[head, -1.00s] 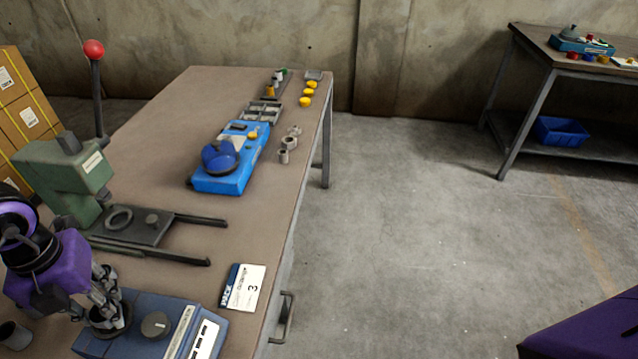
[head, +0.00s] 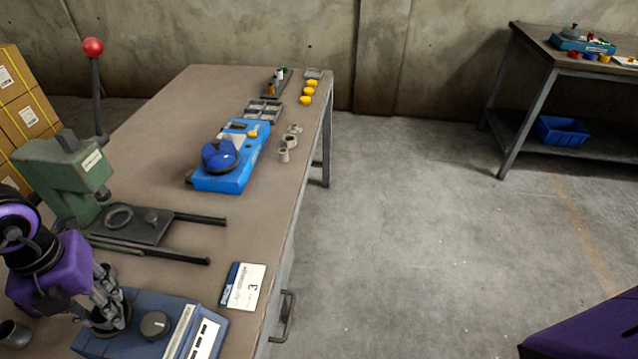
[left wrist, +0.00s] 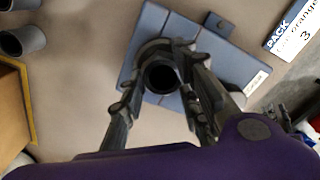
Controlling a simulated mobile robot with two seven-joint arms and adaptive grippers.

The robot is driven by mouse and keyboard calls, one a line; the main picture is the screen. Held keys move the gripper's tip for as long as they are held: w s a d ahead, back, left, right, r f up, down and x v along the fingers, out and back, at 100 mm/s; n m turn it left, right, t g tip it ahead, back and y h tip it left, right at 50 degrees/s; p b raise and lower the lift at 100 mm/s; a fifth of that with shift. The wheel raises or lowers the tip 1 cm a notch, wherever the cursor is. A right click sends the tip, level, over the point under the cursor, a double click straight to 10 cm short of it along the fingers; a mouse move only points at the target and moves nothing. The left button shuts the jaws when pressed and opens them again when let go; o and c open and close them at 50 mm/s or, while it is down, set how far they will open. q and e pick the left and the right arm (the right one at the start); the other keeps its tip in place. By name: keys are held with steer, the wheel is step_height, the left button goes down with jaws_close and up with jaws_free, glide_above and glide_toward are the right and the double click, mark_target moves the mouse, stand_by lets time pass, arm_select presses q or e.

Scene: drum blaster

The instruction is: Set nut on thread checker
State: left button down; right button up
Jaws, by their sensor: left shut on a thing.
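The thread checker (head: 189,307) is a blue-grey box with a round dark knob, at the bottom left of the head view. It also shows behind my gripper in the left wrist view (left wrist: 235,61). My left gripper (head: 109,310) is over the box's left part, pointing down. It is shut on a dark ring-shaped nut (left wrist: 145,76), seen from above in the left wrist view (left wrist: 165,62). The nut is over the box; I cannot tell whether it touches it. The fingers partly hide the nut and the box beneath. My right gripper is not in view.
A green press (head: 65,175) with a red-knobbed lever stands behind the checker. A card (head: 243,287) lies to its right near the table edge. A grey cup (head: 14,334) stands at the left. A blue device (head: 232,160) sits farther back on the table.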

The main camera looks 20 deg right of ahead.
arm_select(q)
steer(key=shift+f, duration=0.3)
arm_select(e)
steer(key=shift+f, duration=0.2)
arm_select(q)
steer(key=c, duration=1.6)
jaws_free()
steer(key=shift+r+p, duration=0.85)
steer(key=shift+r, duration=0.8)
step_height(320, 180, up, 8)
steer(key=p, duration=0.4)
steer(key=shift+f, duration=0.15)
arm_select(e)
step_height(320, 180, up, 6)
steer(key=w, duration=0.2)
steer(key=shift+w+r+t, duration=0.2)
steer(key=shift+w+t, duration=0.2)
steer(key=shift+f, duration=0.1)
